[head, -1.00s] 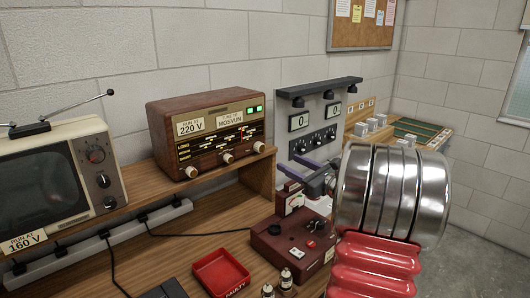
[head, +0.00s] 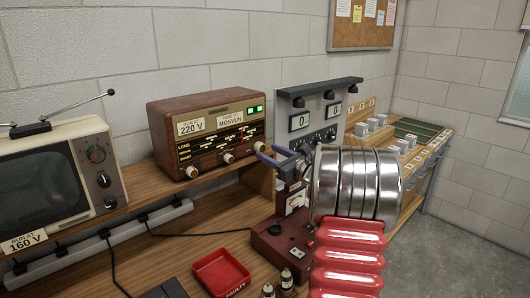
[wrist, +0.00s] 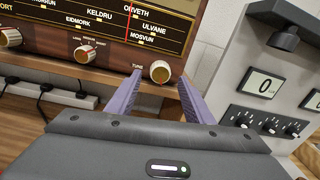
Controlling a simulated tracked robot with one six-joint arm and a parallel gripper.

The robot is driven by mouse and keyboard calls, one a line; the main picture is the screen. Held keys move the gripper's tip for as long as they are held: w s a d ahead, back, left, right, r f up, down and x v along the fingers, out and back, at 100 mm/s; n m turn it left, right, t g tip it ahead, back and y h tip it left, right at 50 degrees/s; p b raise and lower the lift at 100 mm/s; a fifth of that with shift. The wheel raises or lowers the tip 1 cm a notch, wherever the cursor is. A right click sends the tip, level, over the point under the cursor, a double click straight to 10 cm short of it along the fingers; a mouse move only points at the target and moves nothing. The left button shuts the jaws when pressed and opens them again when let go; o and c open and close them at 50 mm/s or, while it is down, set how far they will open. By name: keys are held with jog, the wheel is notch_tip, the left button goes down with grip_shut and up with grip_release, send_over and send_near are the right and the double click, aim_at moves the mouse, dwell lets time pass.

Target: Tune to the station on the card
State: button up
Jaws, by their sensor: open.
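The brown wooden radio (head: 165,118) stands on the shelf with green lights lit. Its card (head: 231,121) reads "TUNE TO MOSVUN"; another card reads "RUN AT 220 V". In the wrist view the dial (wrist: 60,22) shows station names, with MOSVUN (wrist: 142,38) in the lower row. A red pointer line (wrist: 131,18) crosses the dial near ORVETH. The TUNE knob (wrist: 159,71) is cream with a brass face. My gripper (wrist: 158,88) is open, its purple fingers lined up either side of the knob but short of it. It also shows in the head view (head: 268,155).
A television (head: 40,180) stands left of the radio. A meter panel (head: 318,115) with two displays reading 0 is to the right. Below are a red tray (head: 221,272), a dark red tester (head: 280,245) and small valves (head: 286,280).

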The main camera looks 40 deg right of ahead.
aim_at(260, 147)
jog(key=shift+w, duration=1.45)
jog(key=c, duration=1)
